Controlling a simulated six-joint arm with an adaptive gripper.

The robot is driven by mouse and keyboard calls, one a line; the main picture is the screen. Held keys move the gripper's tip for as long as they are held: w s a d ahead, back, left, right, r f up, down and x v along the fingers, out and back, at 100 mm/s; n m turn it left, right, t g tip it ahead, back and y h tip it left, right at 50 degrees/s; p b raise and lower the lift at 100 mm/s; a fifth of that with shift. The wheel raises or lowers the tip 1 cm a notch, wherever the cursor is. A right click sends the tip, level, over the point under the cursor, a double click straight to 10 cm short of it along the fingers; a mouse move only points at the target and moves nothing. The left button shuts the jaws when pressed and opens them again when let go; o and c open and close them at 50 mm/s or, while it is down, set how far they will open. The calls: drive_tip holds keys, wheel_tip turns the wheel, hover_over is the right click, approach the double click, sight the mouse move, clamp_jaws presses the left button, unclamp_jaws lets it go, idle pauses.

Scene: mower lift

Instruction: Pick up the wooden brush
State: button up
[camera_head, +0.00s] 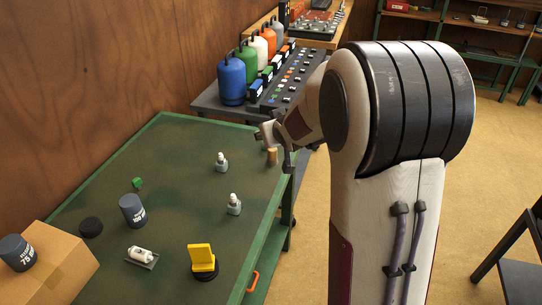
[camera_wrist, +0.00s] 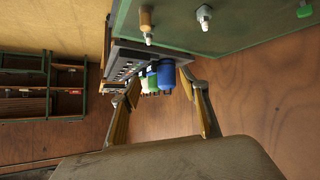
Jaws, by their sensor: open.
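The wooden brush appears to be the small tan upright piece (camera_head: 272,156) near the right edge of the green table in the head view. In the wrist view it seems to be the tan handle with a pale end (camera_wrist: 146,20), at the top, beyond my fingertips. My gripper (camera_head: 276,146) is at the table's right edge, close to the brush in the head view. In the wrist view the fingers of my gripper (camera_wrist: 158,82) are spread with nothing between them. The head view does not clearly show the gap between gripper and brush.
The green table (camera_head: 165,185) carries two small white-capped bottles (camera_head: 221,162), a dark jar (camera_head: 132,209), a black disc (camera_head: 91,227), a yellow stand (camera_head: 202,257) and a cardboard box (camera_head: 50,265). Gas bottles (camera_head: 231,81) stand behind. The table's middle is mostly clear.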

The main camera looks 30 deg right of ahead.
drive_tip(key=w+d+f+t, duration=0.1)
drive_tip(key=w+d+f, duration=0.4)
drive_tip(key=w+f, duration=0.15)
drive_tip(key=t+y, duration=0.2)
approach(274, 151)
drive_tip(key=x, duration=0.4)
drive_tip(key=shift+w+r, duration=0.15)
drive_tip(key=shift+r, duration=0.25)
drive_tip(key=shift+x, duration=1.3)
drive_tip(key=shift+f, duration=0.1)
drive_tip(key=shift+w+d+f, duration=0.1)
drive_tip(key=shift+w+f, duration=0.35)
drive_tip(key=shift+w, duration=0.2)
drive_tip(key=shift+w+d+f, duration=0.1)
drive_tip(key=shift+w+f, duration=0.4)
drive_tip(key=shift+w, duration=0.1)
drive_tip(key=shift+x, duration=1.05)
